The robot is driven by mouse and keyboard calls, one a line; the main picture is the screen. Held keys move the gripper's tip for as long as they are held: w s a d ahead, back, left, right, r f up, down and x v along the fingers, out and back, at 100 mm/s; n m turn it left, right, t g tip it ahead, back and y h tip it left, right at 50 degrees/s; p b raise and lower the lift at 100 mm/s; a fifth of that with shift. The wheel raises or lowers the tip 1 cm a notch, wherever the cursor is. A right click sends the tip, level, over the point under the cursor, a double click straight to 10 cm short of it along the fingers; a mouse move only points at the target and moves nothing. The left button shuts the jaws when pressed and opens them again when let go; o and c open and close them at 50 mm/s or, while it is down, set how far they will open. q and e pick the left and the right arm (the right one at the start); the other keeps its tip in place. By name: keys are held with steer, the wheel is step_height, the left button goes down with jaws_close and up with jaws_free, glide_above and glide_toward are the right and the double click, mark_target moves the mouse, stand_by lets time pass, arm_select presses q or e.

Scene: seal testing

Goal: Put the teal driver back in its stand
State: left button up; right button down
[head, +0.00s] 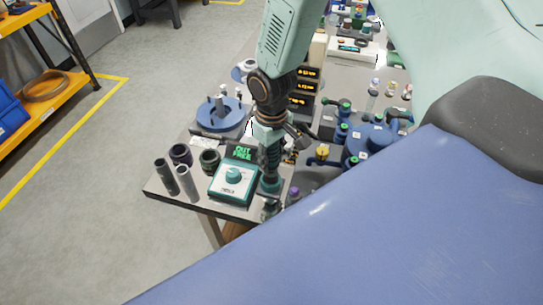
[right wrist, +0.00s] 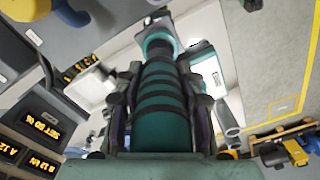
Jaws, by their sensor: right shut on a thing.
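My right gripper (head: 271,152) reaches down from the top of the head view to the front right corner of the table. It is shut on the teal driver (head: 270,184), which hangs roughly upright beside the teal control box. In the right wrist view the driver (right wrist: 163,112) is a teal handle with dark rings, between the two fingers. A small greyish piece (head: 270,208) shows below the driver at the table's edge. I cannot tell whether it is the stand or whether the driver touches it. My left gripper is not in view.
The teal box (head: 234,182) with a dial and green display stands left of the driver. Dark and grey tubes (head: 187,183) stand near the table's left corner. A blue round fixture (head: 219,117) is behind them. Blue fittings (head: 368,140) and stacked amber displays (head: 306,87) stand farther back.

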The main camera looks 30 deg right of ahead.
steer(key=shift+w+d+f, duration=0.1)
steer(key=shift+w, duration=0.05)
stand_by(0.3)
steer(key=shift+p, duration=0.35)
steer(key=shift+s+a, duration=0.2)
steer(key=shift+s, duration=0.05)
steer(key=shift+w+d, duration=0.1)
steer(key=shift+w, duration=0.05)
stand_by(0.4)
steer(key=shift+f, duration=0.15)
stand_by(0.3)
steer(key=shift+f, duration=0.35)
steer(key=shift+f, duration=0.65)
stand_by(0.6)
steer(key=shift+f, duration=0.2)
stand_by(1.0)
